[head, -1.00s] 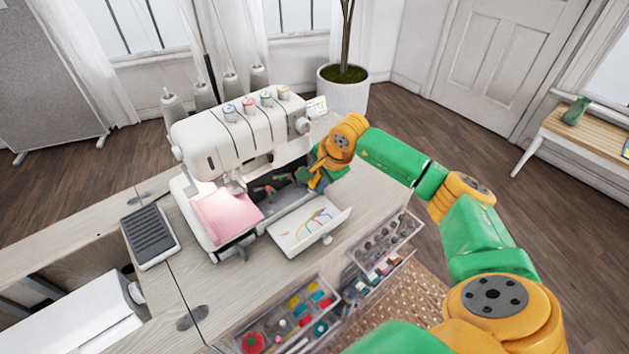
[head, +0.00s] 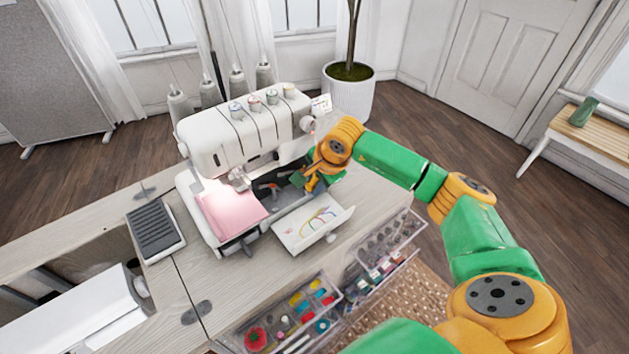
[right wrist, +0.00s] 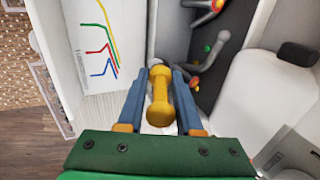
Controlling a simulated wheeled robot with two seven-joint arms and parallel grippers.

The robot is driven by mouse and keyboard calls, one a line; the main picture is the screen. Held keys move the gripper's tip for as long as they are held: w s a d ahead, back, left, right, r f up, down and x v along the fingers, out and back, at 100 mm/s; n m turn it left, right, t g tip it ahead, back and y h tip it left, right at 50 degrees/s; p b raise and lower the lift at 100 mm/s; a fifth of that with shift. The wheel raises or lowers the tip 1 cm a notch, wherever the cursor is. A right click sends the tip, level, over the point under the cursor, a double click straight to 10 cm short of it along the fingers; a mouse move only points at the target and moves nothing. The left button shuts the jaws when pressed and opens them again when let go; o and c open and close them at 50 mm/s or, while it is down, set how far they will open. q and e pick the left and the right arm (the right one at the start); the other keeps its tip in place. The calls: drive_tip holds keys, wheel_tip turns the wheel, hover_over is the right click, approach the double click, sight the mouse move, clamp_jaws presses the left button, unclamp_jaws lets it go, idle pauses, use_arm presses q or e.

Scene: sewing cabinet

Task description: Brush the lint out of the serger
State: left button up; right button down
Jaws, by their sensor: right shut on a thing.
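The white serger (head: 221,140) stands on the cabinet top with its front cover (head: 318,228) folded down, showing a coloured threading diagram; the cover also shows in the right wrist view (right wrist: 88,45). The dark looper area (head: 268,188) is open, with grey looper arms (right wrist: 208,58) in the right wrist view. My right gripper (head: 305,183) is at the right end of this opening. In the right wrist view it is shut on a yellow-handled tool (right wrist: 160,108), seemingly the lint brush, pointing away from the camera. Its bristles and any lint cannot be made out. My left gripper is out of view.
Pink cloth (head: 230,212) lies on the serger's left bed. A grey foot pedal (head: 156,231) lies left of it. Clear drawers (head: 290,318) with sewing supplies stick out at the cabinet front. Thread cones (head: 237,83) stand behind the serger.

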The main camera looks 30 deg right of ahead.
drive_tip(key=shift+a, duration=0.95)
drive_tip(key=shift+s+a, duration=0.15)
drive_tip(key=shift+a, duration=0.9)
drive_tip(key=shift+a, duration=0.1)
drive_tip(key=shift+a, duration=0.95)
drive_tip(key=shift+s+a, duration=0.1)
drive_tip(key=shift+a, duration=0.95)
drive_tip(key=shift+a, duration=0.1)
